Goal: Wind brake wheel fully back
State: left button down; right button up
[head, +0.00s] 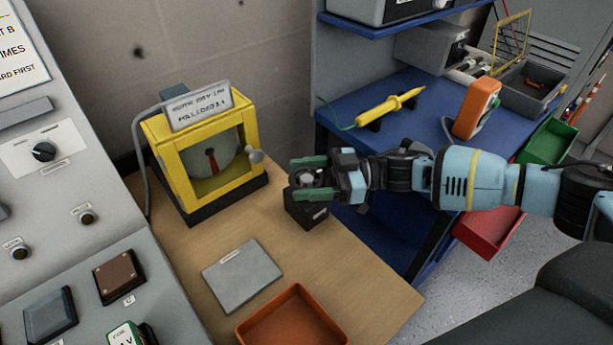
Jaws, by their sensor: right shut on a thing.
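The brake wheel (306,179) is a small dark round piece with a paler centre, on top of a black box (307,211) on the wooden bench. My right gripper (309,178) comes in from the right, with its green-tipped fingers on either side of the wheel. It is shut on the wheel and hides part of it. How far the wheel is turned cannot be told. My left gripper is out of view.
A yellow-framed meter (212,165) with a sign stands left of the wheel. A grey plate (242,276) and an orange tray (292,322) lie in front. A grey control panel (60,180) is at left. A blue bench (385,125) holds a yellow probe (377,106) and orange meter (477,107).

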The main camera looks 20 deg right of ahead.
jog(key=n+g, duration=0.1)
jog(key=g, duration=0.1)
jog(key=n+g+b, duration=0.1)
jog(key=g, duration=0.1)
jog(key=shift+w+f+n+g+y, duration=0.1)
jog(key=shift+f+n+g+y, duration=0.1)
jog(key=shift+n+g+y, duration=0.15)
jog(key=shift+f+n+g+b, duration=0.1)
jog(key=shift+n+g+b, duration=0.85)
jog(key=shift+g+b, duration=0.25)
jog(key=n+g+h+b, duration=0.2)
jog(key=g+b, duration=0.2)
jog(key=n+g+h+b, duration=0.1)
jog(key=n+g+b, duration=0.2)
jog(key=g+b, duration=0.1)
jog(key=shift+a+n+h, duration=0.1)
jog(key=shift+n+h, duration=0.2)
jog(key=shift+h, duration=0.05)
jog(key=shift+r+n+g+h+b, duration=0.3)
jog(key=shift+n+g+h+b, duration=0.55)
jog(key=shift+g+b, duration=0.3)
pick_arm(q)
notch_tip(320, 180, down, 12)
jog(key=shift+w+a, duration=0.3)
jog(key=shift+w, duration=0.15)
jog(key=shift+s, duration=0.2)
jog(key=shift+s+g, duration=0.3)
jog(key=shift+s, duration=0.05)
pick_arm(e)
jog(key=o, duration=1)
